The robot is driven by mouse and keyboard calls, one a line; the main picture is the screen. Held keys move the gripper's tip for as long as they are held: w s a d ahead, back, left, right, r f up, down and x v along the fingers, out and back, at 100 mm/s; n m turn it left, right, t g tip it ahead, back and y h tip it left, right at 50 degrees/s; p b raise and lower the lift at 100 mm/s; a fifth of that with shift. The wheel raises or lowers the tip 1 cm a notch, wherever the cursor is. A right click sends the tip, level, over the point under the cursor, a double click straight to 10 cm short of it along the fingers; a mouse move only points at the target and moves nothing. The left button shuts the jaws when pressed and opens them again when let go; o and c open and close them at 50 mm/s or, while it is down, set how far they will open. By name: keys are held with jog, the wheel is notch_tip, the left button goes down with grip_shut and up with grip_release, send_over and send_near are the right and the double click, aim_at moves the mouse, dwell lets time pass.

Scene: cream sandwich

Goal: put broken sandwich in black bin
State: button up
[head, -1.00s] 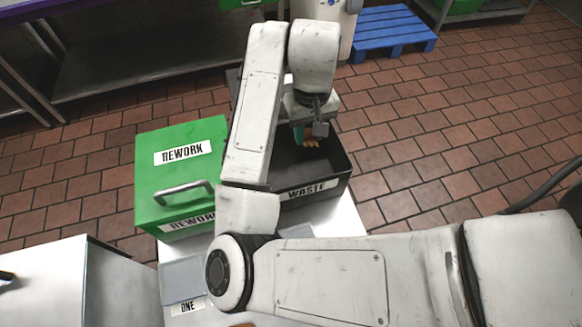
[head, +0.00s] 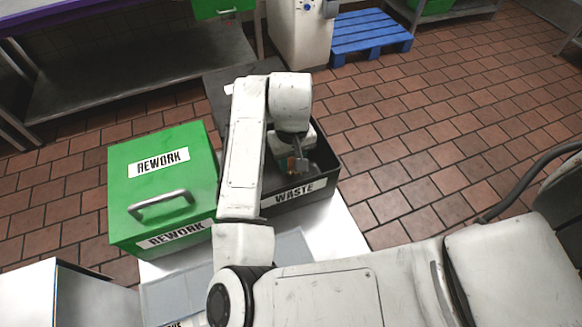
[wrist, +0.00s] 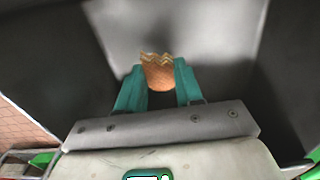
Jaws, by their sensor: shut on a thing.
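The black bin labelled WASTE (head: 295,193) stands open on the pale table in the head view. My gripper (head: 292,166) is at the bin's opening, just behind its front wall, and my forearm hides the bin's left part. In the wrist view, the teal fingers of my gripper (wrist: 158,88) are shut on the broken sandwich (wrist: 159,74), an orange-brown piece with a jagged top edge. Dark bin walls surround it there, with a grey floor beyond.
A closed green REWORK box (head: 165,215) with a handle stands left of the bin. A grey tray (head: 170,298) lies at the front of the table. A blue pallet (head: 370,35) and a white machine (head: 300,30) stand behind. Tiled floor is open to the right.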

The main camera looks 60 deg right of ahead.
aim_at(292, 166)
jog(key=shift+f, duration=1.7)
jog(key=shift+f, duration=0.1)
jog(key=o, duration=1)
notch_tip(292, 166, up, 12)
jog(key=shift+r, duration=0.1)
